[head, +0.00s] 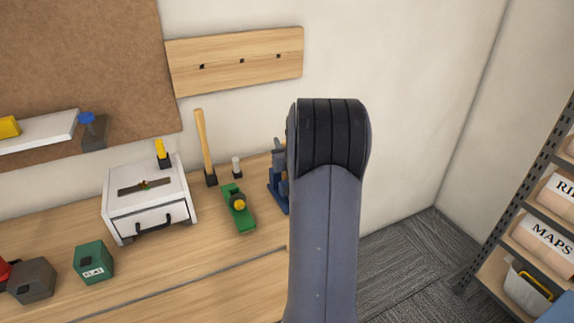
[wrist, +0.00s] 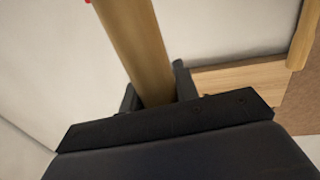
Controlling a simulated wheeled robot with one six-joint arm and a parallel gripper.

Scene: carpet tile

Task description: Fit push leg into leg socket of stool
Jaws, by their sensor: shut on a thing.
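My gripper (wrist: 157,92) is in the wrist view with its dark fingers on either side of a round wooden leg (wrist: 137,45). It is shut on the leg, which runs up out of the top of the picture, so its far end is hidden. In the head view my arm stands in the middle and the gripper and leg do not show. I cannot see the stool or its leg socket in either view.
The wooden bench (head: 190,262) carries a white drawer box (head: 150,200), a green plane-like tool (head: 238,207), a long-handled tool (head: 203,145), a green block (head: 93,262) and a blue tool (head: 277,185) partly behind my arm. Shelving (head: 510,240) stands right; carpet between is clear.

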